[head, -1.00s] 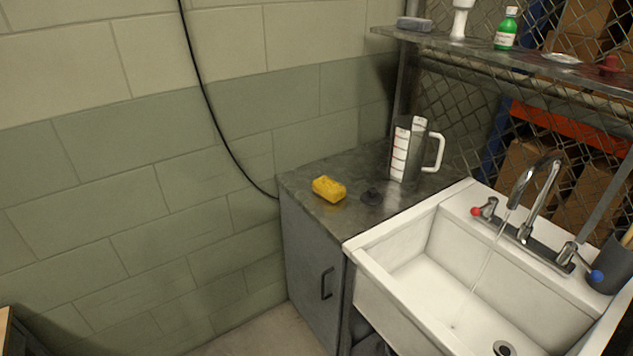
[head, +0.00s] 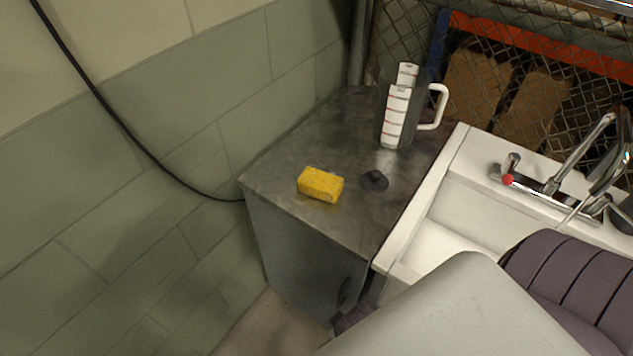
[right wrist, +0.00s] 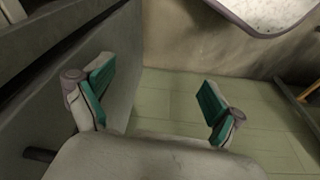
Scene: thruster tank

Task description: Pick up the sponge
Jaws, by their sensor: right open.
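The yellow sponge (head: 320,185) lies on the grey metal cabinet top (head: 275,175), near its front left part, in the head view. My right arm comes in from the lower right of the head view, in front of the sink; its fingers are not clear there. In the right wrist view my right gripper (right wrist: 155,95) is open and empty, its two green-padded fingers wide apart beside a grey panel. The sponge is not visible in that view. My left gripper is not in view.
A black stopper (head: 374,181) lies right of the sponge. A measuring jug (head: 397,115) stands behind it. The white sink (head: 432,215) with its faucet (head: 560,180) is at the right. A block wall (head: 150,130) with a hanging black cable borders the cabinet at left.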

